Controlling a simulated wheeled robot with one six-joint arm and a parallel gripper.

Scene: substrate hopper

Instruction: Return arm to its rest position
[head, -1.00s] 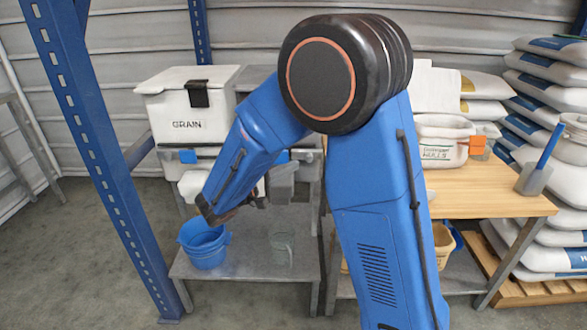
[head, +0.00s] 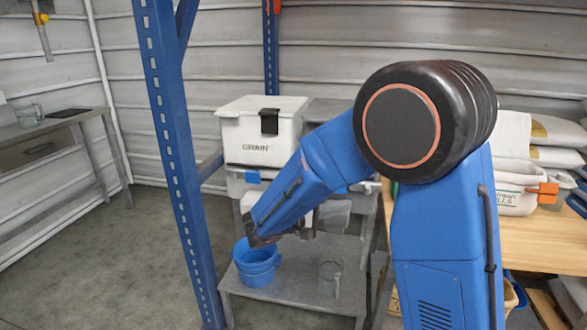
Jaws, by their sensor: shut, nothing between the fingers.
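My blue arm (head: 430,235) stands bent in the head view, with its round black elbow high at right. The forearm slopes down and left from it. It ends in a dark tip in front of the white bin under the grain hopper, just above the blue buckets in the picture. My gripper is hidden behind the forearm's end, and its fingers cannot be made out. The white grain hopper (head: 257,137) with a black latch stands behind the forearm. The stacked blue buckets (head: 257,265) and a clear jug (head: 330,277) are on the low grey shelf (head: 285,300).
A blue perforated post (head: 172,150) rises left of the hopper. A wooden table (head: 545,235) with a white tub (head: 520,188) and pale sacks (head: 555,135) are at right. A side bench (head: 60,119) holds a jug and a dark tablet. The floor between is clear.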

